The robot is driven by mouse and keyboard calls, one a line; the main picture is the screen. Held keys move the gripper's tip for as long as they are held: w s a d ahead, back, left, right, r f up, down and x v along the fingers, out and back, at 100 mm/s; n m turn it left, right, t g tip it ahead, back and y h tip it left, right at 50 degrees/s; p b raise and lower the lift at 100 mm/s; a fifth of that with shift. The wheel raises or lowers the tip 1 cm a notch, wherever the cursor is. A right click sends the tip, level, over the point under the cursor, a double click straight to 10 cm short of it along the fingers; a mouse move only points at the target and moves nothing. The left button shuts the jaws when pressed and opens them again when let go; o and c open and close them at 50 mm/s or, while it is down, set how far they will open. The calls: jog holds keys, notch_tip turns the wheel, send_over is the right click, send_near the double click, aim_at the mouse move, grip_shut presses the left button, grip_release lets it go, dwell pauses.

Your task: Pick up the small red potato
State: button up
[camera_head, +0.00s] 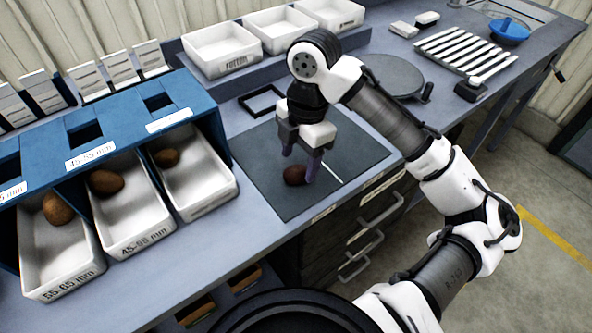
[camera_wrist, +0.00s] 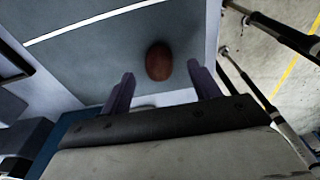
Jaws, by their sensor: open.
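The small red potato (camera_head: 295,175) is dark reddish-brown and lies on the dark grey mat (camera_head: 262,150) on the bench. My gripper (camera_head: 299,168) points down over the mat, close to the potato, and one finger hides part of its right side in the head view. In the wrist view the potato (camera_wrist: 159,61) lies just beyond the fingertips, roughly midway across the gap between them. My gripper (camera_wrist: 159,82) is open there, with nothing between its fingers. I cannot tell exactly how high the fingertips are above the mat.
White bins labelled by size, such as the 45-55 mm bin (camera_head: 147,238), each hold a brown potato under the blue grader (camera_head: 105,125) at left. White trays (camera_head: 222,44) stand behind. A round grey plate (camera_head: 395,75) is behind my arm. The bench front edge is close to the mat.

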aim_at(297, 168)
jog(key=shift+a+f, duration=0.15)
jog(key=shift+f, duration=0.6)
jog(key=shift+a+f, duration=0.1)
jog(key=shift+f, duration=0.65)
jog(key=shift+c, duration=0.3)
jog(key=c, duration=1)
